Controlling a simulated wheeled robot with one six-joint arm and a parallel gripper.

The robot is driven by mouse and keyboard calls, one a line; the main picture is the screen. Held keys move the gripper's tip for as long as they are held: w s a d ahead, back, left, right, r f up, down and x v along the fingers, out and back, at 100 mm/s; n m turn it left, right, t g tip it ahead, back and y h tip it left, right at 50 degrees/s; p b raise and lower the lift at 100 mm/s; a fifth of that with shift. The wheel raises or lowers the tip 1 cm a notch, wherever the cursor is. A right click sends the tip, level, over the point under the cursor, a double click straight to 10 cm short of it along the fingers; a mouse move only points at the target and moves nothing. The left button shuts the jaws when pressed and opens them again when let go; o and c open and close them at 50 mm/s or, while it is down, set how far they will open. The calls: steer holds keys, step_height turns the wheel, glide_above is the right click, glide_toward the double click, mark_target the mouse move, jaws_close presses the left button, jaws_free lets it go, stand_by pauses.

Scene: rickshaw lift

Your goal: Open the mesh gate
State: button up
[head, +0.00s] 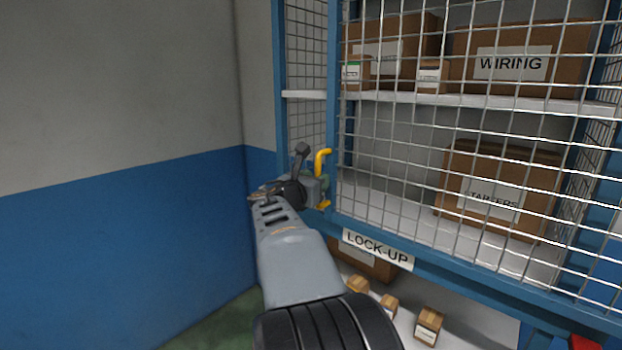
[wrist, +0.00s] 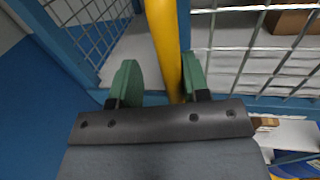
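The mesh gate (head: 468,130) is a wire grid in a blue frame across the front of the lock-up shelving. It looks shut. Its yellow handle (head: 322,160) is a bent bar on the left upright. My gripper (wrist: 157,75) has green fingers, which are apart. In the wrist view the yellow handle (wrist: 165,45) runs between them, close to the right finger, with a gap to the left finger. In the head view my wrist partly hides the gripper and the handle's lower part.
Cartons marked WIRING (head: 513,64) and STARTERS (head: 490,201) stand on shelves behind the mesh. A LOCK-UP sign (head: 377,248) is on the lower blue rail. Small boxes (head: 428,325) sit low, below the rail. A blue and grey wall (head: 120,200) is at left.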

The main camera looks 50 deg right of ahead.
steer(key=shift+w, duration=0.15)
steer(key=s+a, duration=0.2)
steer(key=a, duration=1.3)
steer(key=shift+s+a+b, duration=0.2)
steer(key=shift+a+b, duration=0.15)
steer(key=shift+a, duration=0.05)
stand_by(0.8)
steer(key=shift+w, duration=0.1)
stand_by(0.4)
